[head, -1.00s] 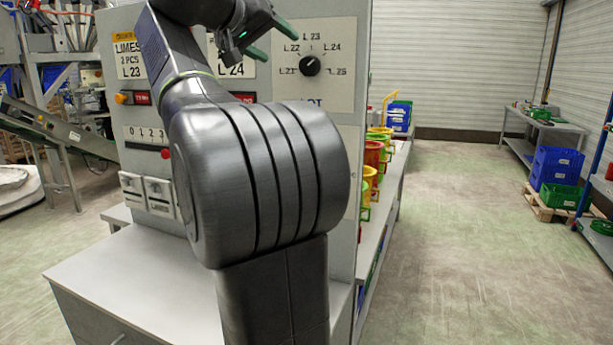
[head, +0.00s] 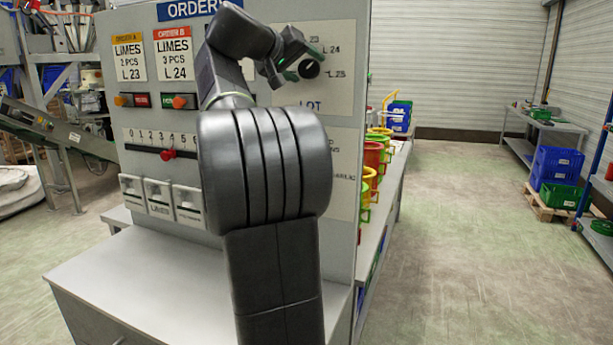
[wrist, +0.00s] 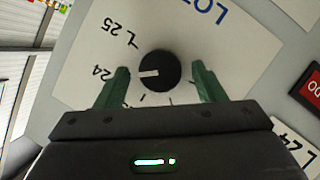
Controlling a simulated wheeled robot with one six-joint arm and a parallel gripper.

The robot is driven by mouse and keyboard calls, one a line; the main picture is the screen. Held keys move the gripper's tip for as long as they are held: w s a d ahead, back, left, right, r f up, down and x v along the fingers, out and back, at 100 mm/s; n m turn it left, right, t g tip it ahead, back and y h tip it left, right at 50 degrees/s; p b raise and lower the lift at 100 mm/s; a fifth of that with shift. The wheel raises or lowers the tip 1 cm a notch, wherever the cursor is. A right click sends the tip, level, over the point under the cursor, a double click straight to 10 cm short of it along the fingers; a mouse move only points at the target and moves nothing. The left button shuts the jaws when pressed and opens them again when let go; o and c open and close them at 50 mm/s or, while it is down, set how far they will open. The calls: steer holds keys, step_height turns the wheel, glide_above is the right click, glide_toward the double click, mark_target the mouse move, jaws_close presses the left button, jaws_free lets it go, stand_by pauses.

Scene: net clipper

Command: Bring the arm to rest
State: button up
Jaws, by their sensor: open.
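My gripper (head: 303,62) is raised in front of the right part of the grey panel (head: 345,100), at the lot dial. In the wrist view its two green fingers (wrist: 160,72) are apart, with nothing held between them. The black dial knob (wrist: 159,70) shows between the fingers, with a gap on each side; its white mark points toward the 24 label. I cannot tell how far the fingertips are from the panel. My arm hides part of the panel's middle.
A grey worktop (head: 150,270) lies below. Coloured containers (head: 372,155) stand behind at right.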

steer(key=shift+a+f+n+h, duration=0.15)
steer(key=shift+a+n+h, duration=0.15)
steer(key=shift+n+h, duration=0.5)
steer(key=n, duration=0.1)
steer(key=n+h+b, duration=0.1)
steer(key=n, duration=0.1)
steer(key=shift+f, duration=0.25)
steer(key=n, duration=0.2)
steer(key=n+t+h+b, duration=0.1)
steer(key=shift+f+n+h+b, duration=0.2)
steer(key=shift+n+h+b, duration=0.1)
steer(key=shift+n, duration=0.1)
steer(key=n+t+b, duration=0.1)
steer(key=n, duration=0.3)
steer(key=shift+f+h, duration=0.15)
steer(key=shift+h, duration=0.25)
steer(key=n+t, duration=0.1)
steer(key=n, duration=0.2)
steer(key=n+t, duration=0.2)
steer(key=n, duration=0.1)
steer(key=shift+s+d+f+y, duration=0.1)
steer(key=shift+y, duration=0.2)
